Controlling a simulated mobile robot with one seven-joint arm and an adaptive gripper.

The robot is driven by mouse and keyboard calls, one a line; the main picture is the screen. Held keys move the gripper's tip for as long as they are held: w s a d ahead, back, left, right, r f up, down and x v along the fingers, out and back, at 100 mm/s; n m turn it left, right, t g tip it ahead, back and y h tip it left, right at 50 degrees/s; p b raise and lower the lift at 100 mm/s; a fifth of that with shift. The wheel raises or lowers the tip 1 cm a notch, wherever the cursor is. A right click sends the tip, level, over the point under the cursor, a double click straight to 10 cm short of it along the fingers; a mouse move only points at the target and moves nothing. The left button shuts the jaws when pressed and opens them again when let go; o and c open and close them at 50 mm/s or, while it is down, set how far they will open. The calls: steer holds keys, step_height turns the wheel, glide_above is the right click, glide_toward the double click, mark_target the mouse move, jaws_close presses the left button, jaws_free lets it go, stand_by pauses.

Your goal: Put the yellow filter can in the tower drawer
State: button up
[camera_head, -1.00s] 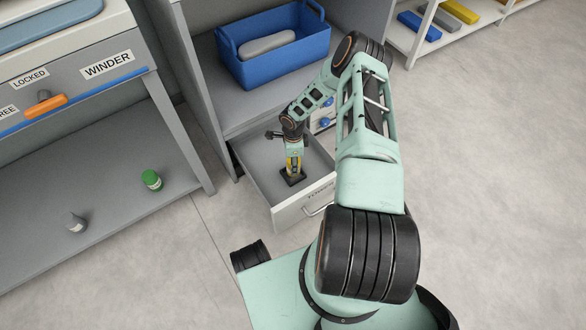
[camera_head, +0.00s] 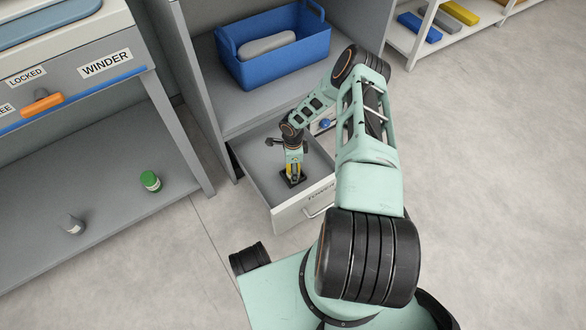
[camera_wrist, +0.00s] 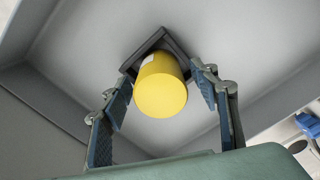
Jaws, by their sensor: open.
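The yellow filter can (camera_wrist: 160,95) stands in a dark square holder (camera_wrist: 150,45) on the floor of the open tower drawer (camera_head: 262,165). In the wrist view I look down on its round yellow end. My gripper (camera_wrist: 163,82) is open, with one finger on each side of the can and a visible gap on both sides. In the head view my gripper (camera_head: 293,173) points down inside the drawer and hides most of the can. The drawer front carries a partly covered label.
A blue bin (camera_head: 275,62) with a grey object stands on the shelf above the drawer. A green-capped bottle (camera_head: 150,181) and a grey bottle (camera_head: 72,224) are on the lower shelf at left. The drawer floor around the can is bare.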

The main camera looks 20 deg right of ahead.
step_height(320, 180, up, 12)
steer(key=p, duration=0.4)
steer(key=shift+r, duration=0.2)
